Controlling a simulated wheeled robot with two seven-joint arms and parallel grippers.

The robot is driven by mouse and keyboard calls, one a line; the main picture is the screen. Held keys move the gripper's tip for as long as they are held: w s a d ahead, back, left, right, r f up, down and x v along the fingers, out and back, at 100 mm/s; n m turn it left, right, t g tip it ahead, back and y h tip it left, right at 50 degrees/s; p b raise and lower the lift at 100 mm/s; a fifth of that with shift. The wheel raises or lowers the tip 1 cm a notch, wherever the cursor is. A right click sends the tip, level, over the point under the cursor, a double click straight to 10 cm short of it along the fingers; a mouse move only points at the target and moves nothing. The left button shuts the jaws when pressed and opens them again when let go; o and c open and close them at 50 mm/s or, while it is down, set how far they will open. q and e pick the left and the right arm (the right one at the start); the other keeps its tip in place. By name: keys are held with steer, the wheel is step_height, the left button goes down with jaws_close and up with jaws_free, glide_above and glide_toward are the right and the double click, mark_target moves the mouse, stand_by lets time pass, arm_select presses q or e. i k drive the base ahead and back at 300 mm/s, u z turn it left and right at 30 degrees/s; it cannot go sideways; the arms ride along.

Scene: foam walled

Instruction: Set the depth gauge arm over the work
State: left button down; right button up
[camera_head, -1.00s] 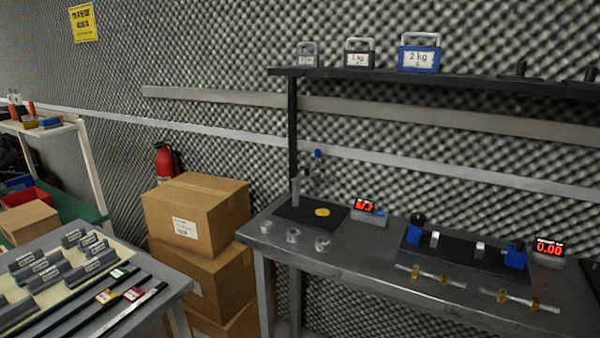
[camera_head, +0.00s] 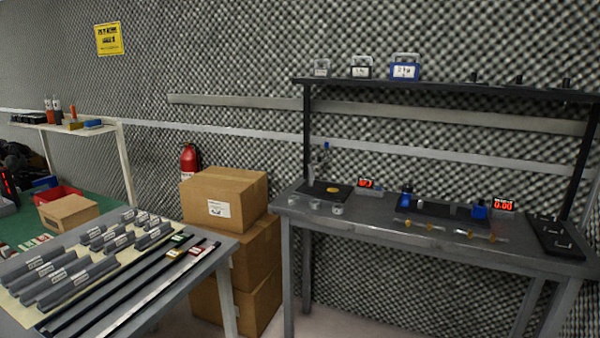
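The depth gauge (camera_head: 326,160) looks like a thin upright stand with a blue top, at the back left of the dark bench (camera_head: 400,227). It stands on a black base plate (camera_head: 312,188). A small yellow round piece (camera_head: 333,190), perhaps the work, lies on that plate. A small red-lit readout (camera_head: 370,187) stands just right of the plate. From here I cannot tell which way the gauge arm points. Neither of my grippers is in view.
Stacked cardboard boxes (camera_head: 222,200) stand left of the bench. A nearer table (camera_head: 215,260) with grey blocks fills the lower left. Several small metal cylinders (camera_head: 315,205) line the bench's front left. Weights (camera_head: 404,70) sit on the shelf above. Floor (camera_head: 290,325) shows between the tables.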

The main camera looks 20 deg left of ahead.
mark_target(320, 161)
steer(key=u, duration=0.85)
steer(key=i, duration=2.65)
steer(key=z, duration=0.8)
